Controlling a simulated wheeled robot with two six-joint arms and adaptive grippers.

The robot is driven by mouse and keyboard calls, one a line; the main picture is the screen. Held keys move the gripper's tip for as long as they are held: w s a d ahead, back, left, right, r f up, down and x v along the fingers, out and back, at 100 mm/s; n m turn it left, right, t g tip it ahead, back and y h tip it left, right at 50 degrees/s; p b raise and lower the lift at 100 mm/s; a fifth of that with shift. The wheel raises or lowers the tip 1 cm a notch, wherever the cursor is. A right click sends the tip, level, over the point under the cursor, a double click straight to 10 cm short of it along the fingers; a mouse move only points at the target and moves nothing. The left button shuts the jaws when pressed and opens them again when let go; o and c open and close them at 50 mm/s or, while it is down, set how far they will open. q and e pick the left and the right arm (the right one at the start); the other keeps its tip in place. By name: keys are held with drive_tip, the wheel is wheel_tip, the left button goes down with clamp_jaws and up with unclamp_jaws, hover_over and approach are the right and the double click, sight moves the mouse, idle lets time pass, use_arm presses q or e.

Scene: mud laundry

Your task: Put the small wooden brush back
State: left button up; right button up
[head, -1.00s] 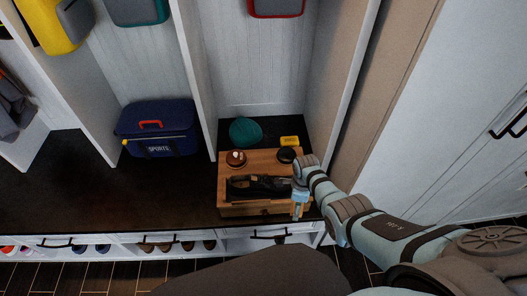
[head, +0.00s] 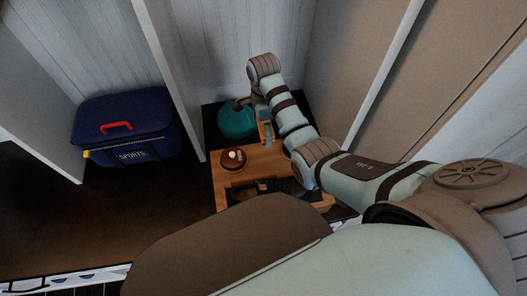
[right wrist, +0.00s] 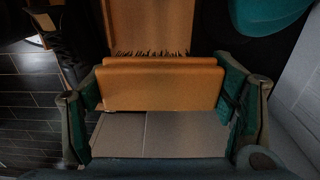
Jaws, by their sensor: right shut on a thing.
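The small wooden brush is an orange-brown block (right wrist: 160,88) in the right wrist view, with a dark bristle-like fringe showing beyond it. My right gripper (right wrist: 162,95) is shut on it, one green-padded finger at each end. In the head view my right gripper (head: 265,122) holds the brush (head: 265,131) over the back right part of the wooden box (head: 222,183), beside a teal round thing (head: 236,121). The arm partly hides the box's right side. I cannot tell whether the brush touches anything below. My left gripper is not in view.
A brown round tin (head: 233,159) sits on the box top. Dark things lie in the box's front opening (head: 245,191). A navy sports bag (head: 125,128) stands on the dark bench to the left. White cubby dividers (head: 172,75) rise beside the box's space.

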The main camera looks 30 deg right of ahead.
sight(264, 155)
wheel_tip(264, 155, down, 13)
drive_tip(key=b, duration=0.5)
drive_tip(key=shift+w+f, duration=0.1)
drive_tip(key=shift+f, duration=0.05)
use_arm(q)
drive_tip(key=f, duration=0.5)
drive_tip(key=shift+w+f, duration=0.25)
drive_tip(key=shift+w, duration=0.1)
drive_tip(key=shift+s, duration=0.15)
use_arm(e)
drive_tip(key=o, duration=1.2)
wheel_tip(264, 155, up, 12)
drive_tip(key=p, duration=0.5)
drive_tip(key=shift+w+a+p, duration=0.1)
drive_tip(key=shift+p, duration=0.2)
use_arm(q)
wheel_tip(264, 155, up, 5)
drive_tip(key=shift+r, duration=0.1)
use_arm(e)
drive_tip(key=shift+r, duration=0.2)
